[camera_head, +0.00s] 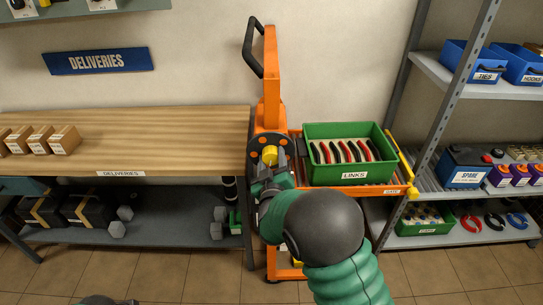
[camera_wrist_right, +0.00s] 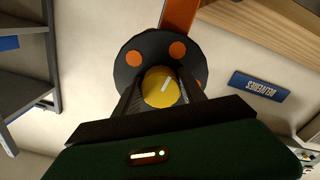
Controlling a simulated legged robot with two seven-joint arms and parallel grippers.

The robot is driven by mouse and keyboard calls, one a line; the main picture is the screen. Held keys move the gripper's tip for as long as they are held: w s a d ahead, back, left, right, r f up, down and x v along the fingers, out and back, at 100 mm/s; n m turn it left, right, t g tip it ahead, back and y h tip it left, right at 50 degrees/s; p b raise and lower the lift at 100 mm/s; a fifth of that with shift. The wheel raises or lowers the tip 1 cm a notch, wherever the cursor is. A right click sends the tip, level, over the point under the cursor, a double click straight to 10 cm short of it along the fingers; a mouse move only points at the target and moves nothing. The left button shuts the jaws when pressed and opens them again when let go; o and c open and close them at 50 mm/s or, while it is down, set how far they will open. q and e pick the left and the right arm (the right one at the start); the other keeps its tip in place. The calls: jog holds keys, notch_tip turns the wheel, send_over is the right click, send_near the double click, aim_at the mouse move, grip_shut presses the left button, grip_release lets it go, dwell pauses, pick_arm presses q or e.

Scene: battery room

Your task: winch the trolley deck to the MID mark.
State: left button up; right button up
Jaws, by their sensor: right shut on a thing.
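The orange trolley (camera_head: 271,95) stands between the wooden bench and the metal shelves. Its deck (camera_head: 365,190) sticks out to the right and carries a green LINKS bin (camera_head: 349,174). A dark winch wheel with orange spots (camera_head: 258,142) is on the mast; it also shows in the right wrist view (camera_wrist_right: 132,58). My right gripper (camera_head: 268,168) is shut on the wheel's yellow knob (camera_wrist_right: 160,87), with a finger on each side. The MID mark cannot be made out. Of my left arm, at most a dark piece shows at the bottom edge; its gripper is not visible.
The bench (camera_head: 190,140) is left of the trolley, with small boxes at its far left. The shelves (camera_head: 445,75) on the right hold blue bins, a SPARE battery (camera_head: 465,168) and a green bin (camera_head: 425,219). A yellow bar (camera_head: 401,168) is at the deck's right end.

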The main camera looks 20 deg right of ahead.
jog(key=shift+s+f+n+p, duration=0.1)
jog(key=shift+f+n+p, duration=0.25)
jog(key=shift+n, duration=0.55)
jog(key=o, duration=1.4)
jog(key=shift+r, duration=0.15)
